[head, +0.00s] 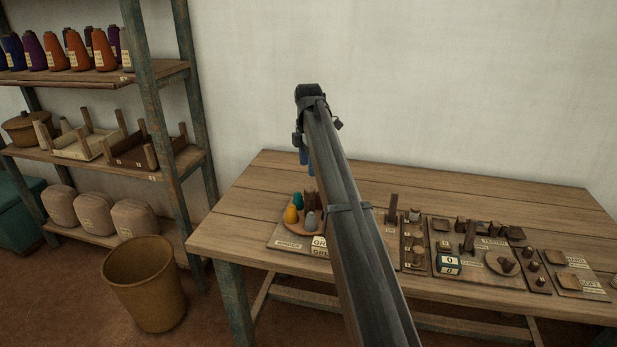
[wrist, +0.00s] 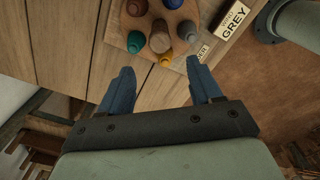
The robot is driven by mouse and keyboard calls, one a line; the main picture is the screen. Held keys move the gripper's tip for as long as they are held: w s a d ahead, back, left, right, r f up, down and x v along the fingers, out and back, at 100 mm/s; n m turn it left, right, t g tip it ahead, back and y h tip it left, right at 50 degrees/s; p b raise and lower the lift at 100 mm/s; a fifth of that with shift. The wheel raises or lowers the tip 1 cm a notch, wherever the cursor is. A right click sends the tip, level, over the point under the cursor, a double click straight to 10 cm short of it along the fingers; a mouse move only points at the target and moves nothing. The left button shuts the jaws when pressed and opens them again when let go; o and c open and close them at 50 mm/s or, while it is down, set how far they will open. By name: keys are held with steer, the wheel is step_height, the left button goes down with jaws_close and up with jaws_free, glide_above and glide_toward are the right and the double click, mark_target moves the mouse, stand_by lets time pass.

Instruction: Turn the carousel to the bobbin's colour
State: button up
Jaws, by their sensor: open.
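The carousel (head: 303,234) is a round wooden disc on a board at the table's left end. It carries several cones: teal (head: 297,200), yellow (head: 291,214), grey (head: 310,221) and brown ones. In the wrist view the disc (wrist: 116,30) shows at the top, with the yellow cone (wrist: 165,60) nearest my gripper, the teal cone (wrist: 137,42) to its left and a grey-blue cone (wrist: 187,31) to its right. My gripper (wrist: 161,80) is open and empty, its blue fingers apart from the cones. A card reading GREY (wrist: 233,19) stands beside the carousel. I cannot tell which thing is the bobbin.
My arm crosses the middle of the head view and hides part of the table (head: 236,228). Boards with small wooden parts and a number counter (head: 449,264) lie to the right. A shelf with cones (head: 80,80) and a bin (head: 146,285) stand at left.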

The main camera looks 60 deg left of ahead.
steer(key=shift+r, duration=2.55)
steer(key=shift+d, duration=0.1)
